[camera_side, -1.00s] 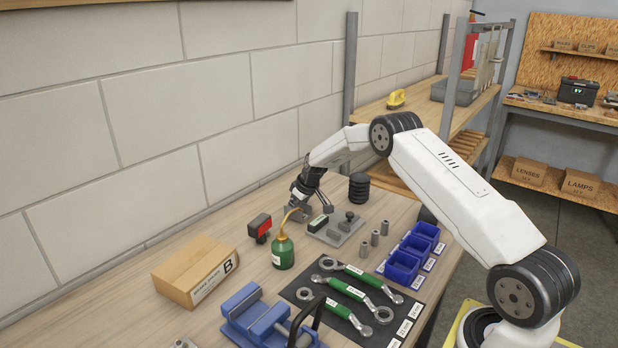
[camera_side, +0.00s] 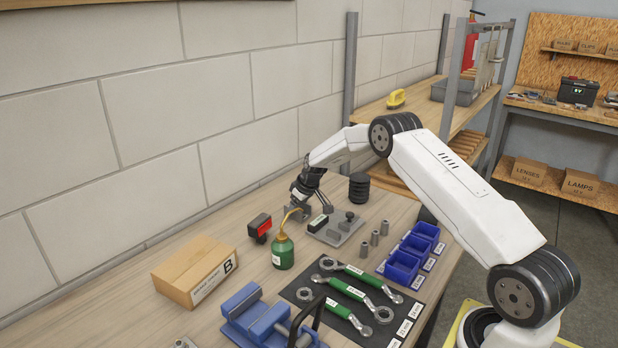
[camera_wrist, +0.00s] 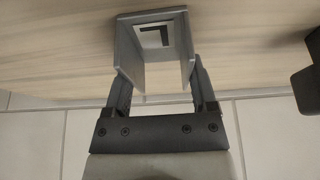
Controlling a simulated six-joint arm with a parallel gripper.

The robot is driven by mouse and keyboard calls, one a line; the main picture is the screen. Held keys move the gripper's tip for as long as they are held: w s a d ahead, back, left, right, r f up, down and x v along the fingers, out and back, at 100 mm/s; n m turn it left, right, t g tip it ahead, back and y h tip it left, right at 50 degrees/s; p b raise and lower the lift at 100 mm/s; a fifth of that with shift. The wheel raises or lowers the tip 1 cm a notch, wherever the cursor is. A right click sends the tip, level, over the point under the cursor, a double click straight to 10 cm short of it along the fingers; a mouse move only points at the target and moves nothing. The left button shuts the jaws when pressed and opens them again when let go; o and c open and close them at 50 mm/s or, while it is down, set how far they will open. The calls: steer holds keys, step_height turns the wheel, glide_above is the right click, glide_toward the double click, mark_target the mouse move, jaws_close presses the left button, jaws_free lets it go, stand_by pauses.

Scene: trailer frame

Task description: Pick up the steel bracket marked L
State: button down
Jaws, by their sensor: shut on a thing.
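The steel bracket is a grey channel-shaped piece with a white label bearing a black L. In the wrist view the bracket (camera_wrist: 128,45) sits between the two fingers of my gripper (camera_wrist: 158,78), which press on its side walls from outside. In the side view my gripper (camera_side: 313,201) is low over the far part of the bench, near the wall, and the bracket shows only as a small grey shape, largely hidden by the fingers and the oil can's spout. I cannot tell whether the bracket touches the bench top.
Close by stand a green oil can (camera_side: 283,253), a red-faced black device (camera_side: 260,228), a grey plate with a knob (camera_side: 342,229) and a black ribbed cylinder (camera_side: 359,188). Blue bins (camera_side: 402,267), wrenches on a black mat (camera_side: 297,291), a blue vise (camera_side: 255,318) and box B (camera_side: 190,270) are nearer.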

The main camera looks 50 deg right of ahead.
steer(key=shift+r, duration=0.15)
steer(key=shift+r, duration=1.4)
steer(key=shift+s+r, duration=0.15)
steer(key=shift+r, duration=0.15)
steer(key=s+a+r, duration=0.4)
steer(key=s+r, duration=0.5)
steer(key=s, duration=0.4)
steer(key=shift+a+r, duration=0.15)
steer(key=shift+a, duration=0.05)
steer(key=shift+r, duration=0.15)
